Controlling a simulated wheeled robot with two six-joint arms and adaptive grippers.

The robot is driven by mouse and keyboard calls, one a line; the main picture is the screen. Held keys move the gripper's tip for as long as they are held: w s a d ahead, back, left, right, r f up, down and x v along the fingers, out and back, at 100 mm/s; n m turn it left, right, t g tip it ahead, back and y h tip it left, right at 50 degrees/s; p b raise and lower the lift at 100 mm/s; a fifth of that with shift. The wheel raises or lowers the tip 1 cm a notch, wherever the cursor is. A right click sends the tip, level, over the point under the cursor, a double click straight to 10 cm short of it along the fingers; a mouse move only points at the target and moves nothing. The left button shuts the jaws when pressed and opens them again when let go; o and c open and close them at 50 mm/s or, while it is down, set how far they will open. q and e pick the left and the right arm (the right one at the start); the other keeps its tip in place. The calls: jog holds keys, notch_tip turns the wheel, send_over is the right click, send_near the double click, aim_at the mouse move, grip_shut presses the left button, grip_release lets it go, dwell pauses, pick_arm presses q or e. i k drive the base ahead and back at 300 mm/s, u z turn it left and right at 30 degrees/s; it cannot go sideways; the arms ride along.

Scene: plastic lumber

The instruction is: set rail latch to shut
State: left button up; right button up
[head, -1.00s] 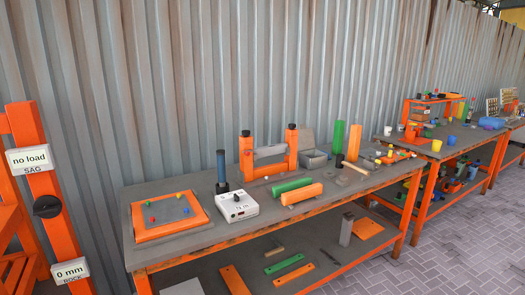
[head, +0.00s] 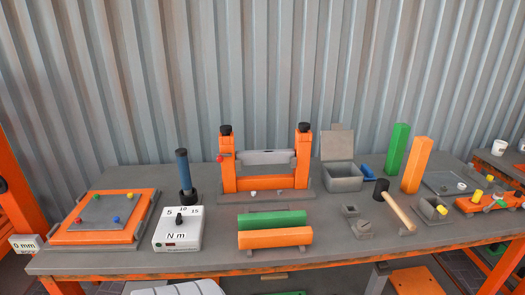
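An orange two-post fixture (head: 229,178) stands at the back middle of the grey workbench, with black knobs on its posts. A grey rail (head: 266,157) spans between the posts. A small red-tipped part (head: 220,158) sticks out at the left post beside the rail's end; it may be the rail latch. It is too small to tell whether it is open or shut. Neither of my grippers is in view.
On the workbench (head: 340,245), a torque box (head: 178,235) and a blue-handled tool (head: 183,172) stand left of the fixture. Green (head: 272,219) and orange (head: 275,238) bars lie in front. A mallet (head: 397,207) and an open grey box (head: 343,178) are right.

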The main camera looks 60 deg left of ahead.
aim_at(220, 159)
jog(key=i, duration=0.45)
jog(key=u, duration=0.85)
